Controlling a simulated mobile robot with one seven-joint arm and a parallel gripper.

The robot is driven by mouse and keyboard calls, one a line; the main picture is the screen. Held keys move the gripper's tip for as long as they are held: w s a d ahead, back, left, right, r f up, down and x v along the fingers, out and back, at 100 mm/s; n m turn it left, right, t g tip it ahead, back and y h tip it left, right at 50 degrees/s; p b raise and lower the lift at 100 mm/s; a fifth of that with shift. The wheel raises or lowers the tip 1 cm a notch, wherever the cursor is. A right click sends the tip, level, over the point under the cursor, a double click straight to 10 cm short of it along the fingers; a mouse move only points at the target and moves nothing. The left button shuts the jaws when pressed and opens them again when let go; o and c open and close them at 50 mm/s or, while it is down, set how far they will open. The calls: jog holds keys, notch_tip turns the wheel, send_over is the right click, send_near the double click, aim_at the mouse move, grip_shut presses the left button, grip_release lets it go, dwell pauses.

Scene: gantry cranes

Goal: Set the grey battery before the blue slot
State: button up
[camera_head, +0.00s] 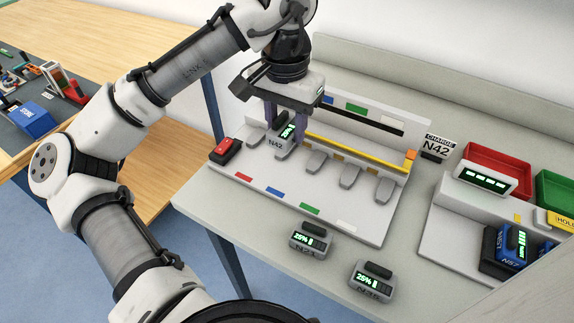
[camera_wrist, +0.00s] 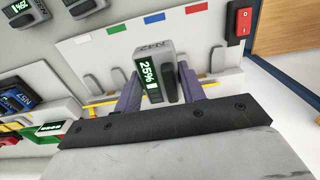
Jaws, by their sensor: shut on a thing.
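My gripper (camera_head: 284,132) is shut on the grey battery (camera_head: 277,146), labelled N42, with a green display. It also shows in the wrist view (camera_wrist: 148,80), reading 25%, between the purple fingers. The battery is upright over the left part of the grey charging rack (camera_head: 230,169). In the wrist view it lines up roughly with the blue mark (camera_wrist: 154,18) and covers what lies behind it. The front blue mark (camera_head: 274,190) of the blue slot also shows in the head view. I cannot tell whether the battery touches the rack.
A red switch (camera_head: 225,150) sits at the rack's left end. Two grey batteries, N21 (camera_head: 312,241) and one partly legible (camera_head: 371,281), stand before the rack. A sign (camera_head: 439,144) reads CHARGE N42. A blue battery (camera_head: 513,247) and red (camera_head: 497,161) and green (camera_head: 556,193) bins stand right.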

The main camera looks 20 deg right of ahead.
aim_at(286, 177)
notch_tip(286, 177, down, 11)
jog(key=shift+f, duration=0.1)
dwell(0.3)
jog(key=shift+f, duration=0.15)
jog(key=o, duration=1.1)
notch_tip(286, 177, up, 12)
jog(key=shift+r, duration=0.2)
